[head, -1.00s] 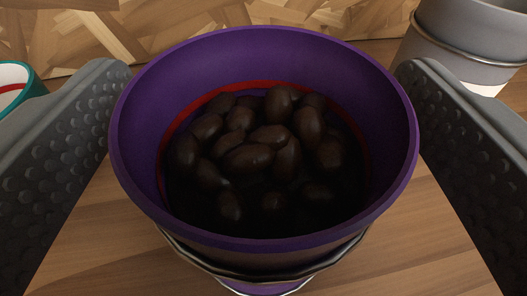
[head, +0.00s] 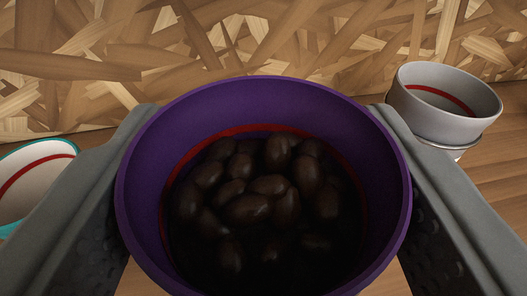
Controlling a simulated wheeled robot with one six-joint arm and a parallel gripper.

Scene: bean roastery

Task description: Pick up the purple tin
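The purple tin (head: 262,97) is large in the middle of the head view, seen from above and behind. It is open at the top, with a red band inside and dark brown beans (head: 270,190) in it. My gripper (head: 263,115) has one grey finger on each side of the tin. Both fingers lie close against its sides, below the rim, and appear shut on it. The contact faces are mostly hidden by the tin. Its base is out of view, so I cannot tell whether it stands on the table.
A grey tin (head: 425,115) with a red band inside stands at the right. A white-lined teal tin (head: 25,190) is at the left, partly cut off by the frame. A wood-patterned wall (head: 260,40) rises behind the wooden table (head: 503,165).

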